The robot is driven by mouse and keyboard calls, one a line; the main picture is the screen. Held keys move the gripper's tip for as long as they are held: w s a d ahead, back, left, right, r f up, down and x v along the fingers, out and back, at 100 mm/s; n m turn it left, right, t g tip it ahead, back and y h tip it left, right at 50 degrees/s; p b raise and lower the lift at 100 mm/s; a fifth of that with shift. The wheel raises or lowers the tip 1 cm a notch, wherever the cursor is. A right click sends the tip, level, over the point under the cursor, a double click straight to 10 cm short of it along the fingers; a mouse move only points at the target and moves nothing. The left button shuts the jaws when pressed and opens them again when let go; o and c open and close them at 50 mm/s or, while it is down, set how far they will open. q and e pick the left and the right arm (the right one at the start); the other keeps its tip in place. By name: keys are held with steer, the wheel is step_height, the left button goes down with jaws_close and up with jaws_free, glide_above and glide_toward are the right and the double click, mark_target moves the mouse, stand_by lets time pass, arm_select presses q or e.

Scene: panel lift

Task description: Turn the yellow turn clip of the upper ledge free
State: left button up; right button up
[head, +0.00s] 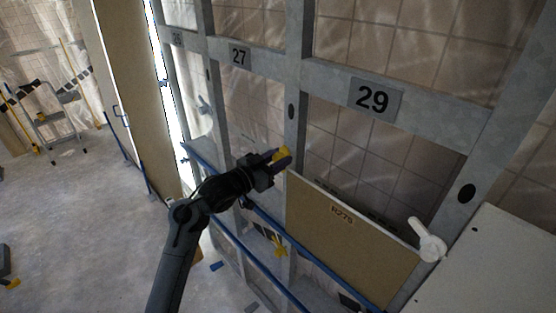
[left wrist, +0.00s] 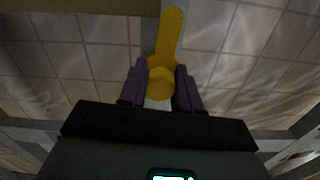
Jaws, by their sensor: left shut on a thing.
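The yellow turn clip (head: 281,154) is on the grey upright of the frame, at the upper left corner of a tan panel (head: 340,241) marked R275. In the left wrist view the clip (left wrist: 169,32) has its long lever pointing up the picture, and its round hub lies between the fingers. My left gripper (head: 277,162) is shut on it; the purple fingers (left wrist: 161,82) sit on both sides of the hub. A second yellow clip (head: 279,246) shows lower on the frame. My right gripper is in neither view.
A white turn clip (head: 428,240) is at the panel's right end, beside a large white board (head: 490,268). Blue rails (head: 262,262) run along the frame below my left arm. Number plates 27 (head: 239,56) and 29 (head: 375,97) are above. A ladder (head: 55,125) stands far left; floor there is mostly open.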

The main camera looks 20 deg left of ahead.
arm_select(q)
steer(key=m+b, duration=0.1)
steer(key=m, duration=0.1)
steer(key=f+m+b, duration=0.1)
steer(key=m, duration=0.2)
steer(key=shift+a, duration=0.2)
steer(key=m+b, duration=0.2)
steer(key=m, duration=0.3)
steer(key=shift+w+a+b, duration=0.1)
steer(key=shift+b, duration=0.2)
steer(key=m+b, duration=0.2)
steer(key=m, duration=0.3)
steer(key=m+b, duration=0.2)
steer(key=shift+a+r+m, duration=0.1)
steer(key=shift+r+m, duration=0.05)
steer(key=shift+m, duration=0.15)
steer(key=m+b, duration=0.2)
steer(key=m, duration=0.1)
steer(key=shift+r+m, duration=0.15)
steer(key=shift+m, duration=0.15)
steer(key=shift+r+m+b, duration=0.1)
steer(key=shift+m+b, duration=0.25)
steer(key=shift+m, duration=0.25)
steer(key=shift+r, duration=0.1)
